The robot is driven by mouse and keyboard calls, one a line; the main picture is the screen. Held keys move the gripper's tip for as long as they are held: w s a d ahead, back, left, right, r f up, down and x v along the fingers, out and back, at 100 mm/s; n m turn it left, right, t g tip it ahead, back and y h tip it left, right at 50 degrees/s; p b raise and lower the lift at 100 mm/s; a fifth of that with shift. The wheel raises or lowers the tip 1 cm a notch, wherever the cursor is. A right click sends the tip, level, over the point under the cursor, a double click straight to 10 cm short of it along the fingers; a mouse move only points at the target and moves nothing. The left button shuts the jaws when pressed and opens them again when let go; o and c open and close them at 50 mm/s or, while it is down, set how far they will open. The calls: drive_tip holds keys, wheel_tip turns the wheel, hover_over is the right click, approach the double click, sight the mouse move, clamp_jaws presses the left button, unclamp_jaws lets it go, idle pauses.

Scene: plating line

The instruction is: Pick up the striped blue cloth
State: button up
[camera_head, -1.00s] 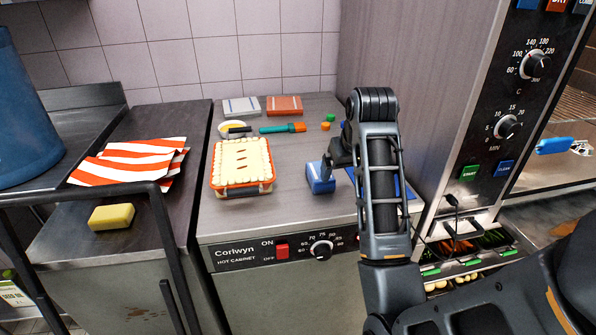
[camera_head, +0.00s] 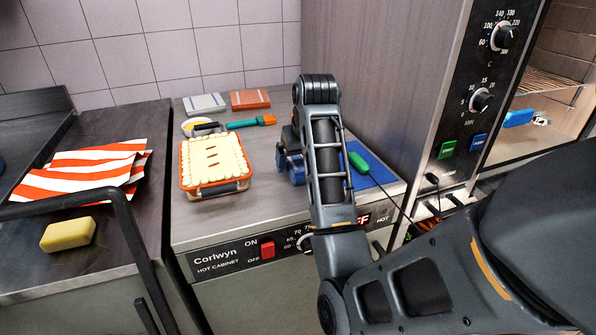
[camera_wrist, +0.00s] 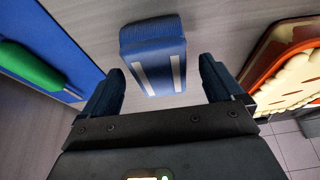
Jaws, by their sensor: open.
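The blue cloth with white stripes is a thick folded block on the steel cabinet top. In the wrist view the cloth (camera_wrist: 152,50) lies just ahead of my fingertips, its two pale stripes facing me. My gripper (camera_wrist: 160,78) is open and empty, a finger on either side of the cloth's near end; I see no contact. In the head view my gripper (camera_head: 288,152) is low over the counter and my arm hides much of the cloth (camera_head: 297,174).
A pie in an orange dish (camera_head: 188,183) stands left of the cloth. A blue mat (camera_head: 378,176) with a green-handled tool (camera_head: 358,162) lies right. Behind are a grey cloth (camera_head: 205,103), an orange cloth (camera_head: 250,100) and a brush (camera_head: 245,123). The oven (camera_head: 430,100) bounds the right.

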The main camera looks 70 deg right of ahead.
drive_tip(key=shift+x, duration=0.85)
drive_tip(key=c, duration=1.1)
drive_tip(key=shift+r, duration=0.1)
drive_tip(key=shift+c, duration=0.2)
drive_tip(key=shift+r, duration=0.5)
drive_tip(key=r, duration=0.2)
drive_tip(key=s+r, duration=0.1)
drive_tip(key=r, duration=0.1)
drive_tip(key=shift+d+r+p, duration=0.1)
drive_tip(key=shift+d+p, duration=0.25)
drive_tip(key=shift+p, duration=0.05)
drive_tip(key=s+d+r+p, duration=0.5)
drive_tip(key=s+p, duration=0.1)
drive_tip(key=s, duration=0.3)
drive_tip(key=shift+r, duration=0.35)
